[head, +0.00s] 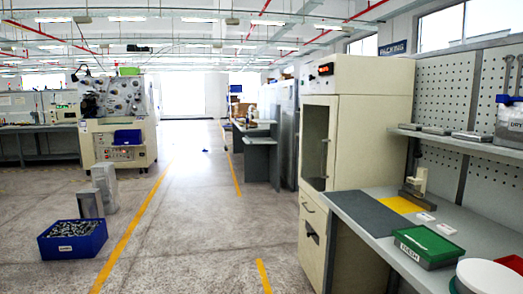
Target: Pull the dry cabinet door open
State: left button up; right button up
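The dry cabinet (371,130) is a tall cream cabinet right of the middle of the head view, beside the workbench. Its upper door (315,183) faces left and has a dark window. The door looks closed, with a small dark handle near the window's edge. A red-lit display sits above the door. Below is a cream lower front with a dark opening or handle, too small to make out. Neither of my grippers is in view.
A grey workbench (480,235) with a green bin (428,247) stands at the right, close to the cabinet. A blue bin (73,240) of metal parts lies on the floor at left. The floor (200,250) before the cabinet is open, with yellow lines.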

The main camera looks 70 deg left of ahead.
aim_at(331, 100)
jog(key=u, duration=0.45)
jog(key=j+u, duration=0.1)
jog(key=u, duration=1.2)
jog(key=i+j+u, duration=0.1)
jog(key=i+j, duration=0.8)
